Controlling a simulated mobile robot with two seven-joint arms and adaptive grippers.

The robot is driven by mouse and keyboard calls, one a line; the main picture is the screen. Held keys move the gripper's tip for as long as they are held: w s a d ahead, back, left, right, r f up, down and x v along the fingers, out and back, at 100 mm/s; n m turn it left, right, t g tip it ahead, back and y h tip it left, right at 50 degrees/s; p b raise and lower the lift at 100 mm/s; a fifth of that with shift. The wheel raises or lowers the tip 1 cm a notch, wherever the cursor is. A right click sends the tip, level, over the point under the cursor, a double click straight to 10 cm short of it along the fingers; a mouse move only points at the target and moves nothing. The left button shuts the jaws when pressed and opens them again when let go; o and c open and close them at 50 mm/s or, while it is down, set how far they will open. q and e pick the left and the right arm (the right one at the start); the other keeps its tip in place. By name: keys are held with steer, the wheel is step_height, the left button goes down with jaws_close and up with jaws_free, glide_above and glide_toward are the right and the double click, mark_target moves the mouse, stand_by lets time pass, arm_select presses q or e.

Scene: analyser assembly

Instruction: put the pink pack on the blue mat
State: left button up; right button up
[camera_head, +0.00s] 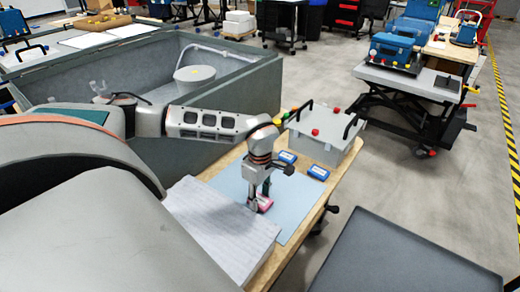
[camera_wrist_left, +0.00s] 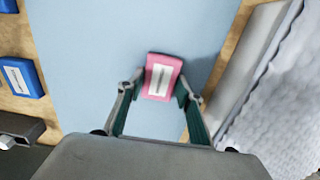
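The pink pack (camera_head: 265,204) is over the blue mat (camera_head: 292,206), with a pale label on its top. In the left wrist view the pack (camera_wrist_left: 160,77) sits between the fingertips of my left gripper (camera_wrist_left: 161,88), one finger against each side. My left gripper (camera_head: 259,200) points down at the mat and is shut on the pack. The mat (camera_wrist_left: 95,60) spreads around the pack in the left wrist view. Whether the pack's underside touches the mat is hard to tell. My right gripper is not in view.
Two blue packs (camera_head: 288,157) (camera_head: 318,173) lie at the mat's far edge. A grey box with red knobs (camera_head: 322,135) stands behind them. A pale, textured block (camera_head: 222,228) lies left of the mat. The mat's near right part is clear.

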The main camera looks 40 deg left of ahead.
mark_target(260, 201)
arm_select(q)
steer(key=o, duration=0.4)
step_height(260, 201, up, 12)
steer(key=shift+r, duration=0.2)
steer(key=shift+s+d+f, duration=0.1)
stand_by(0.8)
